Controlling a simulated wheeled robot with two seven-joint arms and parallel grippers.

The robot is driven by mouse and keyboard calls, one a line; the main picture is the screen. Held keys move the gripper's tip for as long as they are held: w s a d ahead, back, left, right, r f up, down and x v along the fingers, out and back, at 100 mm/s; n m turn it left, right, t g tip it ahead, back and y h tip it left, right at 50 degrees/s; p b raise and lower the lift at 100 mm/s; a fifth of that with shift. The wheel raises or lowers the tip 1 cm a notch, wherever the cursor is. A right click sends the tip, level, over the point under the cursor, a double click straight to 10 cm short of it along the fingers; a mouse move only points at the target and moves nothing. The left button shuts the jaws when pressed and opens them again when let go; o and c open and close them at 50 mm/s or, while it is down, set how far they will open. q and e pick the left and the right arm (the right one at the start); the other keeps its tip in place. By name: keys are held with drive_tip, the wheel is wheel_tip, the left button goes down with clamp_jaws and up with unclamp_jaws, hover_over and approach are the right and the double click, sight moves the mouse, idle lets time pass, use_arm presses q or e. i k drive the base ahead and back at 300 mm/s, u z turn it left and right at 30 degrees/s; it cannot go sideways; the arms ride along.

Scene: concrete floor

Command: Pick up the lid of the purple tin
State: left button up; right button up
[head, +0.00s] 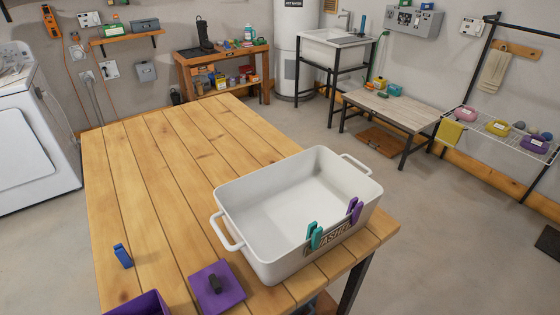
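A square purple lid (231,292) with a black knob lies on the wooden table near its front edge. It lies apart from the purple tin (136,308), just to the tin's right. The tin is cut off by the bottom edge of the head view, and only its upper part shows. It appears open at the top. Neither of my grippers is in view.
A large white tub (290,199) with handles stands right of the lid, close to it. A blue clothespin (122,256) is on the table at left. The table's far part (170,150) is clear.

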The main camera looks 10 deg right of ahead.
sight(216, 289)
drive_tip(key=z, duration=0.4)
drive_tip(key=k, duration=1.5)
drive_tip(key=u, duration=1)
drive_tip(key=i, duration=1)
